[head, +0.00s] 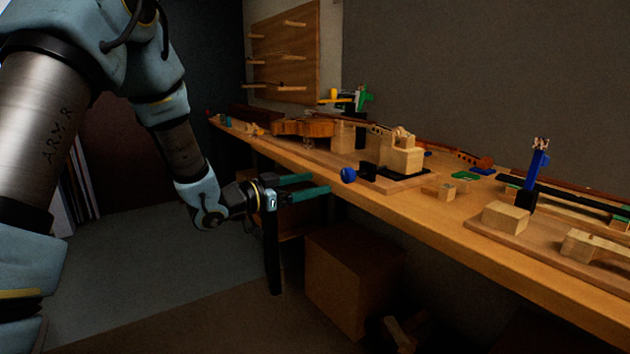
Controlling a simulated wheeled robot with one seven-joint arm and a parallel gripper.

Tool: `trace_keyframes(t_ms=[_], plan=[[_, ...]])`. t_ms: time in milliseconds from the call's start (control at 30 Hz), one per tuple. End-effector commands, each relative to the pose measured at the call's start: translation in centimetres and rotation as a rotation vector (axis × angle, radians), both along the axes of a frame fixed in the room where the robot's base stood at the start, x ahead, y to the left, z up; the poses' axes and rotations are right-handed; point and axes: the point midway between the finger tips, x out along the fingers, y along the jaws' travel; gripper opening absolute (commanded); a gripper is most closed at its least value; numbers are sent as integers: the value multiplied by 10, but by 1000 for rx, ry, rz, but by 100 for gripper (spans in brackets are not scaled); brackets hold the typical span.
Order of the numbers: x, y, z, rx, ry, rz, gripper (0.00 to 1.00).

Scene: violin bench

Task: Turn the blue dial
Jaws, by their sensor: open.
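The blue dial (348,175) is a small round knob at the front of a wooden fixture, near the bench's front edge. A small black block sits just behind it. My gripper (318,184) comes in from the left, with its two green fingers apart and pointing at the dial. The fingertips end a little to the left of the dial in this view. I see nothing between the fingers. Whether a fingertip touches the dial cannot be told from this one view.
The long wooden bench (430,216) holds a violin (303,128), wooden blocks and a blue upright tool (537,165) at right. A wooden box (352,280) stands below the bench. Floor (150,270) to the left is free.

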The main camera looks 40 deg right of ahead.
Motion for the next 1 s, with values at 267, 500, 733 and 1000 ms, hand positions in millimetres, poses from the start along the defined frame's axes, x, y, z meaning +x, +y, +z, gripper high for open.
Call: trace_keyframes(t_ms=[267,500,733,1000], plan=[[-4,-40,2,-3,-1,-5,79],[-6,-82,2,-3,0,-3,79],[-6,-103,2,-2,0,0,79],[-6,-106,1,-2,0,1,79]])
